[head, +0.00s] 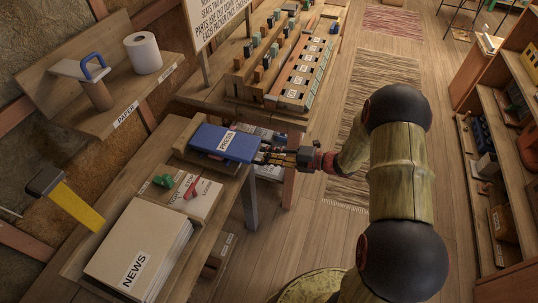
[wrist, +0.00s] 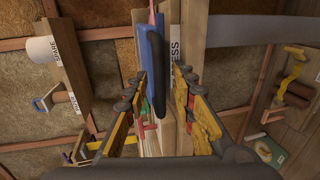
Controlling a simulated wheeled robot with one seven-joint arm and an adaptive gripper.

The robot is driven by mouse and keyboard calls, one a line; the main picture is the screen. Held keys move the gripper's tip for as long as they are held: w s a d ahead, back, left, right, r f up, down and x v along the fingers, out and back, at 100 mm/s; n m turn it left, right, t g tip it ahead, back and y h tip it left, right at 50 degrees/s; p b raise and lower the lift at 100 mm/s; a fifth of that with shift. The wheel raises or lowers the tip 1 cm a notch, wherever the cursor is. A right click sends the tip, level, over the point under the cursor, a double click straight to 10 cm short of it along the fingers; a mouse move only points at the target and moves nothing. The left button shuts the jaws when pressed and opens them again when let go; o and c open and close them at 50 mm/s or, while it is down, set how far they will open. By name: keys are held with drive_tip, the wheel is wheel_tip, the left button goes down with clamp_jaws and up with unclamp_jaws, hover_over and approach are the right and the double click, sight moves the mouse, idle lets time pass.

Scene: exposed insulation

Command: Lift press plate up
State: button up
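The press plate (head: 225,142) is a blue slab with a white PRESS label, lying on a wooden base at the back of the left bench. My gripper (head: 262,157) is at its right edge in the head view. In the wrist view the blue plate (wrist: 126,52) is edge-on, with a dark bar (wrist: 151,62) along its side. My gripper (wrist: 159,76) is open there, with one finger on either side of the bar and plate edge. I cannot tell whether the fingers touch it. The plate's underside is hidden.
A NEWS paper stack (head: 139,249) and a board with green and red knobs (head: 185,191) lie nearer on the bench. A shelf with a paper roll (head: 143,53) is behind at left. A type rack (head: 285,62) stands beyond. Open floor (head: 310,240) lies right.

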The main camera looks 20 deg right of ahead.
drive_tip(key=shift+c, duration=1)
drive_tip(key=c, duration=0.4)
clamp_jaws()
